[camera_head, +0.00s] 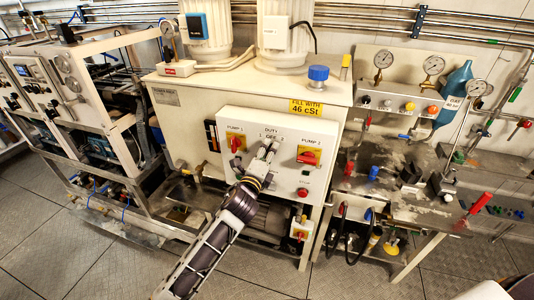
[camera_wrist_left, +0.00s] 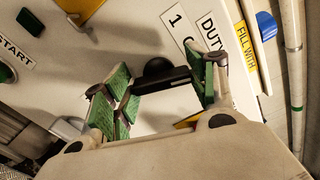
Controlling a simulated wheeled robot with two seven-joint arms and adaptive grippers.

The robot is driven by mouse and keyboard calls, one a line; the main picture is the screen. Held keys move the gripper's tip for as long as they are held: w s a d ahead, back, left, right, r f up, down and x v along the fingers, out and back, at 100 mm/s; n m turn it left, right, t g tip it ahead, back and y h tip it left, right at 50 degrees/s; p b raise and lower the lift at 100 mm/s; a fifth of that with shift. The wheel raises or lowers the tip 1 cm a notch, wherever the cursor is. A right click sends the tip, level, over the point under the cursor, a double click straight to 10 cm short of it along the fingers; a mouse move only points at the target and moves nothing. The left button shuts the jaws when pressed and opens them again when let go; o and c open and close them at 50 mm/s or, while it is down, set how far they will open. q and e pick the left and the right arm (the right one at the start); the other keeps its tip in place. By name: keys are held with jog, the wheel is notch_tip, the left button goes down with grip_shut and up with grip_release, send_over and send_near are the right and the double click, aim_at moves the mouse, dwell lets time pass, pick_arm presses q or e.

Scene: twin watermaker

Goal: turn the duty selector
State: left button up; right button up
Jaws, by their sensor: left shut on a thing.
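The duty selector is a black knob with a bar-like grip (camera_wrist_left: 160,72) on the white control panel (camera_head: 283,184), beside the "DUTY" label (camera_wrist_left: 211,32). My left gripper (camera_head: 266,151) reaches up to the panel's upper middle, under the "DUTY" label, and hides most of the selector in the head view. In the left wrist view the green-padded fingers (camera_wrist_left: 166,86) stand on either side of the knob, shut on its bar. The exact angle of the selector is hard to read. My right gripper is not in view.
A red switch for pump 1 (camera_head: 236,143) and another for pump 2 (camera_head: 308,157) flank the selector closely. A red button (camera_head: 303,192) sits lower right. A bench with gauges, valves and a red handle (camera_head: 481,203) stands at right. Open floor (camera_head: 60,245) lies at lower left.

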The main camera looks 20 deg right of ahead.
pick_arm(q)
jog(key=n, duration=0.4)
jog(key=n+p, duration=0.1)
jog(key=n, duration=0.3)
jog(key=n+p, duration=0.1)
jog(key=n, duration=0.3)
jog(key=shift+f+n, duration=0.35)
jog(key=shift+n, duration=0.05)
jog(key=o, duration=1)
jog(key=shift+a, duration=0.1)
jog(key=shift+v, duration=5.95)
jog(key=shift+a, duration=0.1)
